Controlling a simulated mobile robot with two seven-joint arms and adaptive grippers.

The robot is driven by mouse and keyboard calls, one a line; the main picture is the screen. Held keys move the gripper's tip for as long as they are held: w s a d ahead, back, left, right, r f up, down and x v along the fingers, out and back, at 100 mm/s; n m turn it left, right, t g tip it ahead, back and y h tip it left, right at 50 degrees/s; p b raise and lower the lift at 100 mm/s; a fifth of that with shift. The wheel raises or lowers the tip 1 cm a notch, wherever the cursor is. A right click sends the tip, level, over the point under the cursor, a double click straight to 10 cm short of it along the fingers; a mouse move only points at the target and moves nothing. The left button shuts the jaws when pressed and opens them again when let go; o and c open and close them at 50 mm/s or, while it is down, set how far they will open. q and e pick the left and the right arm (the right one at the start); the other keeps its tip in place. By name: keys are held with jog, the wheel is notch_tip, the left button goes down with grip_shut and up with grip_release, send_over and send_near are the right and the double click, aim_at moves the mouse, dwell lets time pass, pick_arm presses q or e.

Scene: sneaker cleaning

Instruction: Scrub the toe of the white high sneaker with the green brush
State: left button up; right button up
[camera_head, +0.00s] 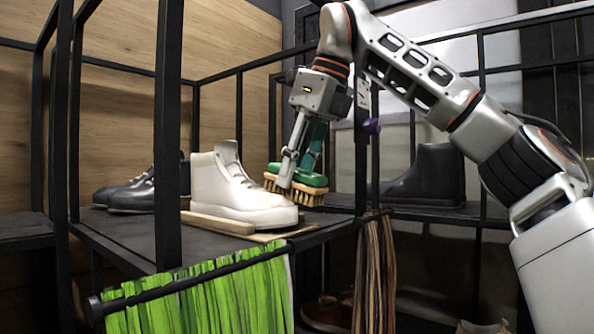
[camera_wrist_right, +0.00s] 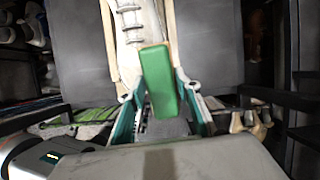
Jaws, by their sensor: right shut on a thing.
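The white high sneaker (camera_head: 232,190) stands on a wooden board (camera_head: 218,222) on the dark shelf, its toe pointing right. My right gripper (camera_head: 301,165) points down and is shut on the green brush (camera_head: 313,180), just right of the toe. The brush's pale bristles face down, close to the toe; I cannot tell whether they touch it. In the right wrist view, the green brush (camera_wrist_right: 159,78) sits between the fingers, and the laced sneaker (camera_wrist_right: 130,22) lies behind it, partly hidden. My left gripper is not in view.
A black shoe (camera_head: 135,192) stands left of the sneaker, behind a black post (camera_head: 168,130). A dark boot (camera_head: 425,175) stands on the right shelf. A green cloth (camera_head: 215,298) and brown laces (camera_head: 374,270) hang from the front rails.

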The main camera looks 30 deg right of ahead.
jog(key=a, duration=0.1)
jog(key=s+a, duration=0.1)
jog(key=a, duration=0.1)
jog(key=shift+s+f, duration=0.1)
jog(key=shift+c, duration=0.4)
jog(key=shift+s+a, duration=0.2)
jog(key=shift+a, duration=0.35)
jog(key=shift+c, duration=0.5)
jog(key=shift+s+a, duration=0.2)
jog(key=shift+a, duration=0.7)
jog(key=shift+s+a, duration=0.2)
jog(key=shift+a, duration=0.7)
jog(key=shift+s+r, duration=0.1)
jog(key=shift+r, duration=0.1)
jog(key=v, duration=0.6)
jog(key=shift+w+a+r, duration=0.1)
jog(key=shift+w+r, duration=0.05)
jog(key=shift+w, duration=0.2)
